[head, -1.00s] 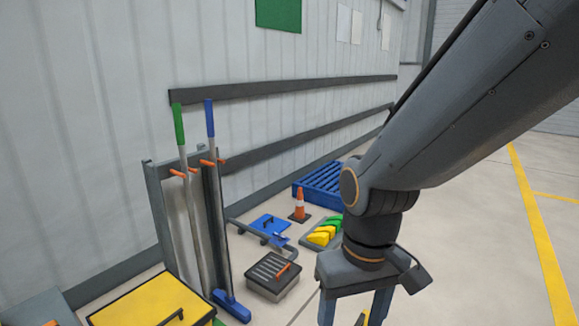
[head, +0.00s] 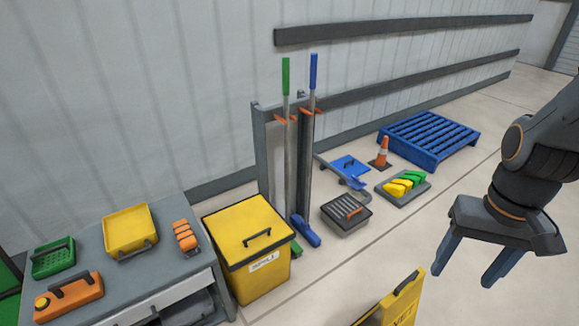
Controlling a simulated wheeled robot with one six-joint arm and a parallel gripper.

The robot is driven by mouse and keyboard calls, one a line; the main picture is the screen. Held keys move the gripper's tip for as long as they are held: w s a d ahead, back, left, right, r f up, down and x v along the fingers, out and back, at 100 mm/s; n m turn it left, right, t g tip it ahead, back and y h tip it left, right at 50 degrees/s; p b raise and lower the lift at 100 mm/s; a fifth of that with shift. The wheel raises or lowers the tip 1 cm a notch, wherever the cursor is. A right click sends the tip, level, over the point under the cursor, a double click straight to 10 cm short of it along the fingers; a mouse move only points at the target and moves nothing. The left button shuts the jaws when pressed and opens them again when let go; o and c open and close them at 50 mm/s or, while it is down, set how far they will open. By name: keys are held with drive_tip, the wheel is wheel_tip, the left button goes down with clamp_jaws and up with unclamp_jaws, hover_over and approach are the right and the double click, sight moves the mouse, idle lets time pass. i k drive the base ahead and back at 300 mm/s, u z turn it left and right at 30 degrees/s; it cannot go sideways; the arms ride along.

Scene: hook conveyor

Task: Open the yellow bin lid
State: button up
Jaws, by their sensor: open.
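The yellow bin (head: 262,278) stands on the floor between a grey table and a tool rack, with a white label on its front. Its yellow lid (head: 240,230) is shut and has a dark edge and a black handle (head: 257,237) on top. My gripper (head: 463,277) is open and empty at the right of the head view, fingers pointing down. It is well to the right of the bin and apart from it.
A grey table (head: 160,270) with a yellow tray (head: 130,231) and an orange case (head: 70,297) stands left of the bin. Behind it are a rack with green and blue handled tools (head: 312,85). A yellow sign (head: 395,305) stands at the bottom, between bin and gripper. A blue pallet (head: 428,138) lies farther back.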

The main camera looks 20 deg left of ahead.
sight(244, 230)
drive_tip(key=u, duration=1.75)
drive_tip(key=i, duration=0.9)
drive_tip(key=z, duration=0.05)
